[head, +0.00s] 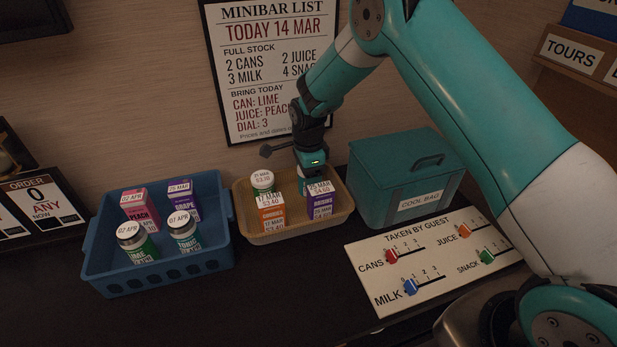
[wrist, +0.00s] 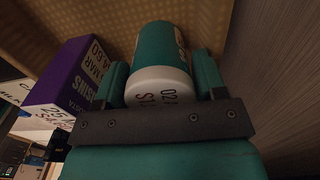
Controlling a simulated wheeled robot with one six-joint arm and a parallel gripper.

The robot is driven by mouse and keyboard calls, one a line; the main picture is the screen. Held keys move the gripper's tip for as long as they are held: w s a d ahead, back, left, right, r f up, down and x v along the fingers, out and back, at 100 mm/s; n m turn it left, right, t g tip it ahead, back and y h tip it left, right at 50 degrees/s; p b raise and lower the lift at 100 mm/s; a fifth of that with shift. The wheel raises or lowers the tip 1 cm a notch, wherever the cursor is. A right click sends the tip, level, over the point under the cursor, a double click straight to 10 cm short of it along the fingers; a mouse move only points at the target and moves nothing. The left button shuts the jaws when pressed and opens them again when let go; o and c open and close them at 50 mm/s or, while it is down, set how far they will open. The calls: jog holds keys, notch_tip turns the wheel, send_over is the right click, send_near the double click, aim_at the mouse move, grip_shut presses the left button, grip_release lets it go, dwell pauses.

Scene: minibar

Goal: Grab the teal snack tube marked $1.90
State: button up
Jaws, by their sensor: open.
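The teal snack tube (wrist: 160,50) with a white lid lies between the two fingers of my gripper (wrist: 162,75) in the wrist view. The lid's print starts "02 A" and "$1"; the rest of the price is not readable. My gripper is open, with one finger on each side of the tube; I cannot tell whether either touches it. In the head view my gripper (head: 310,160) is at the back right of the tan tray (head: 240,213), behind the purple raisins box (head: 320,197).
The raisins box (wrist: 72,75) stands close left of my gripper in the wrist view. An orange box (head: 271,212) and a white-lidded tube (head: 262,181) share the tray. A blue crate (head: 160,282) is left, a teal cool bag (head: 375,200) right, a slider board (head: 365,262) in front right.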

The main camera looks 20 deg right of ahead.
jog(key=shift+f, duration=0.25)
jog(key=c, duration=0.5)
jog(key=shift+c, duration=0.5)
jog(key=shift+r, duration=0.1)
